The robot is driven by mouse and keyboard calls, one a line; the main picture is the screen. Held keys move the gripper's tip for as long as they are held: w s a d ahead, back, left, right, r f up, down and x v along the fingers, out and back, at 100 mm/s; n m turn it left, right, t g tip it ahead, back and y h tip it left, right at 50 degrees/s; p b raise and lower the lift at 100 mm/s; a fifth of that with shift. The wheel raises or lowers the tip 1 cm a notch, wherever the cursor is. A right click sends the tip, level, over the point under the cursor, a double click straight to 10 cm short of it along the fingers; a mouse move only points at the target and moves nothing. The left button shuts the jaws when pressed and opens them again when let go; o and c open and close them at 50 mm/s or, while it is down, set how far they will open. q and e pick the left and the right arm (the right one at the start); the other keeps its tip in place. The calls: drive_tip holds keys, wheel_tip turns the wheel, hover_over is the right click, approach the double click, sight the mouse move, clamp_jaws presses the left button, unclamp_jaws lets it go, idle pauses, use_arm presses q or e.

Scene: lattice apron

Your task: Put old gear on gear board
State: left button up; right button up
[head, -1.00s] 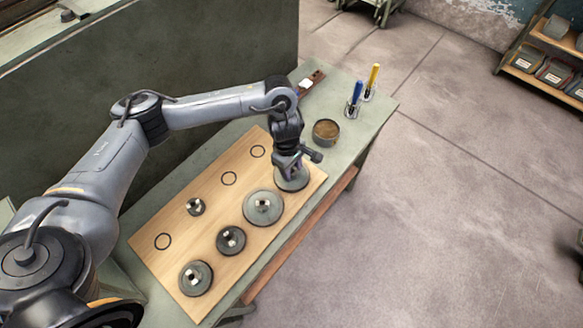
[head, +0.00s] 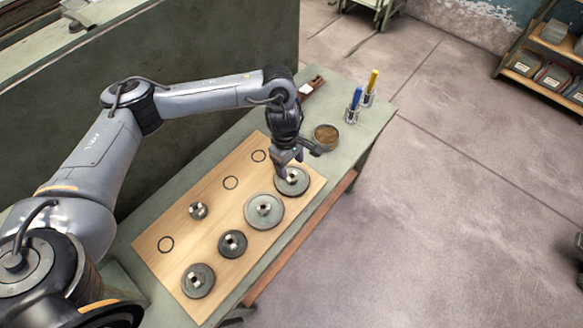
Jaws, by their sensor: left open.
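The wooden gear board (head: 216,234) lies on the green bench. Several gears sit on it: a gear at its far right end (head: 293,182), a large gear (head: 264,211), a dark gear (head: 232,244), a gear at the near end (head: 198,281) and a small gear (head: 198,211). Three empty ring marks run along its left side, one of them near the small gear (head: 166,245). My left gripper (head: 288,168) is open, just above the left edge of the far right gear. Its fingertips are small and partly hidden. My right gripper is not in view.
Blue (head: 355,101) and yellow (head: 371,86) handled tools stand in holders near the far corner. A brown item (head: 312,86) lies behind my wrist. A grey-green panel (head: 200,90) borders the bench's left side.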

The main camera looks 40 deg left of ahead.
sight(288, 173)
use_arm(q)
wheel_tip(288, 173, up, 7)
drive_tip(key=p, duration=0.2)
drive_tip(key=shift+a+f, duration=0.15)
drive_tip(key=shift+a, duration=0.3)
